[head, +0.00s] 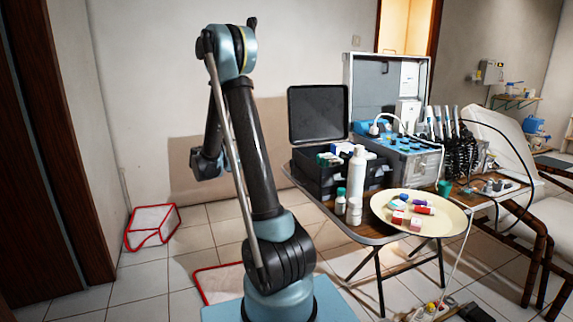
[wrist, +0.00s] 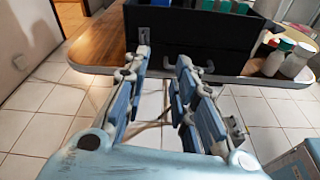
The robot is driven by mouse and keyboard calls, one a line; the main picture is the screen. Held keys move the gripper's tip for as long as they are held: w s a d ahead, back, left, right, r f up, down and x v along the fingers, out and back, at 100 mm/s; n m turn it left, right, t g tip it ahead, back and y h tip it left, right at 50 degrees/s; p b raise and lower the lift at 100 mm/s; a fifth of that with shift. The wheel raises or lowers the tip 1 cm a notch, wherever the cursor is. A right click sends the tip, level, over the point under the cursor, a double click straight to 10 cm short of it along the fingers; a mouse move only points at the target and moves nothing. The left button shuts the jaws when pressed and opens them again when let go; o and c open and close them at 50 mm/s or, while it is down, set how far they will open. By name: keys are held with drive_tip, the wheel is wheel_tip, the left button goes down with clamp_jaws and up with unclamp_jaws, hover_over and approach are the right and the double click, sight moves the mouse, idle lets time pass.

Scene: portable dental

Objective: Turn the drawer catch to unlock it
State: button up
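In the wrist view my gripper (wrist: 162,62) is open and empty, its two blue-padded fingers spread apart. Beyond the fingertips is the front of a black box (wrist: 180,34) on the wooden table (wrist: 100,42). A small grey bent piece (wrist: 205,68), perhaps the catch or a handle, shows low on the box front, just right of the right fingertip. I cannot tell how it is turned, or whether a fingertip touches the box. In the head view the black box (head: 312,181) stands open on the table; no catch can be made out there.
White bottles with green caps (wrist: 275,57) stand right of the box. In the head view a tall white bottle (head: 356,174) and a cream tray (head: 437,226) with small items are close by. A red-edged frame (head: 152,227) lies on the floor at left.

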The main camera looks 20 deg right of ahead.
sight(292, 163)
drive_tip(key=w+a+f+n+h, duration=0.2)
drive_tip(key=w+a+f, duration=0.1)
drive_tip(key=w, duration=0.1)
drive_tip(key=d, duration=1.7)
drive_tip(key=shift+d, duration=0.3)
drive_tip(key=shift+r, duration=0.1)
drive_tip(key=shift+c, duration=0.6)
clamp_jaws()
